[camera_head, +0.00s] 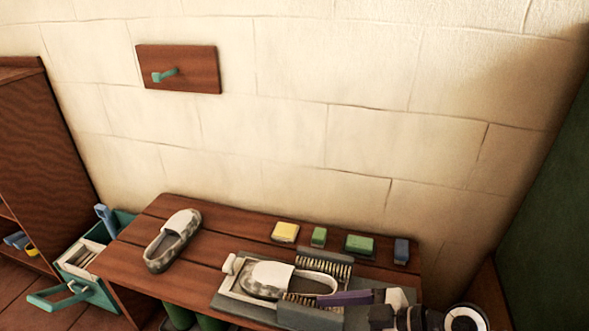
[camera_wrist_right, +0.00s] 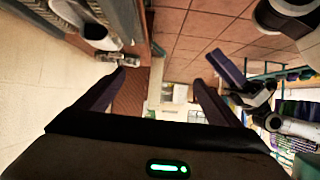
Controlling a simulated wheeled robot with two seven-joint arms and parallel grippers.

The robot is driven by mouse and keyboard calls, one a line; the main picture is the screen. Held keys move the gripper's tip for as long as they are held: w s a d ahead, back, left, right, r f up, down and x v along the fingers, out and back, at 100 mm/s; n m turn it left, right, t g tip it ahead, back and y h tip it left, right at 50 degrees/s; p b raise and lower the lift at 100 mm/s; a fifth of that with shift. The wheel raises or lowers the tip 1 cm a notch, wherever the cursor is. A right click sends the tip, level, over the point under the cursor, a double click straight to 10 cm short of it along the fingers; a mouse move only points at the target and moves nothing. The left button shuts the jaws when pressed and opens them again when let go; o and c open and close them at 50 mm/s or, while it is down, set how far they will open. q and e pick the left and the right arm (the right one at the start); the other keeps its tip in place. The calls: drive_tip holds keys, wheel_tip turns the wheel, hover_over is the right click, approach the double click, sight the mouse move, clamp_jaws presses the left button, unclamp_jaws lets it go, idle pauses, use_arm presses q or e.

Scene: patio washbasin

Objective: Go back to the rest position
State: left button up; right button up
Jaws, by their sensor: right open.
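My right gripper shows in the right wrist view (camera_wrist_right: 158,82), its two dark purple fingers spread apart with nothing between them. In the head view its purple finger part (camera_head: 345,298) is seen from above, overlapping the front right of the tray, with the arm coming in from the lower right. I cannot tell how far above the tray it is. In the right wrist view a purple piece (camera_wrist_right: 228,68) on a black and white arm looks like part of my left gripper; its jaws cannot be made out. The left gripper does not show in the head view.
A slipper (camera_head: 172,240) lies on the wooden bench (camera_head: 225,225). Another slipper (camera_head: 270,278) lies in the tray (camera_head: 230,300) beside brushes (camera_head: 325,264). A yellow sponge (camera_head: 285,232) and green and blue blocks line the back. A teal crate (camera_head: 75,292) stands left; a hook board (camera_head: 180,70) hangs above.

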drive_tip(key=s+a+f+m+t+h+b, duration=0.15)
drive_tip(key=s+f+m+b, duration=0.35)
drive_tip(key=f, duration=0.5)
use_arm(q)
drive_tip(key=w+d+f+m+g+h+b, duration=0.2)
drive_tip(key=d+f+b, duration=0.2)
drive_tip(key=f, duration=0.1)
use_arm(e)
drive_tip(key=s+d+f+m+t+h, duration=0.2)
drive_tip(key=s+d+f+m+h, duration=0.2)
drive_tip(key=d+f+m+h, duration=0.15)
use_arm(q)
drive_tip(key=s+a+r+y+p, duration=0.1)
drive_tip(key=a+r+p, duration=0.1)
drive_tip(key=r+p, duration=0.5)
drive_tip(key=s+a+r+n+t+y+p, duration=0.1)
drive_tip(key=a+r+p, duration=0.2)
drive_tip(key=p, duration=1.4)
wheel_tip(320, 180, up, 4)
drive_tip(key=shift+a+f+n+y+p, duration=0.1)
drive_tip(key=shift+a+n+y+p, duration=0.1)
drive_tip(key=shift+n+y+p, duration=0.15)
use_arm(e)
drive_tip(key=s+d+r+h, duration=0.1)
drive_tip(key=d+r, duration=0.2)
drive_tip(key=r, duration=0.4)
drive_tip(key=d+r+m+t, duration=0.1)
drive_tip(key=d+r, duration=0.2)
drive_tip(key=r, duration=0.4)
drive_tip(key=shift+s+h, duration=0.4)
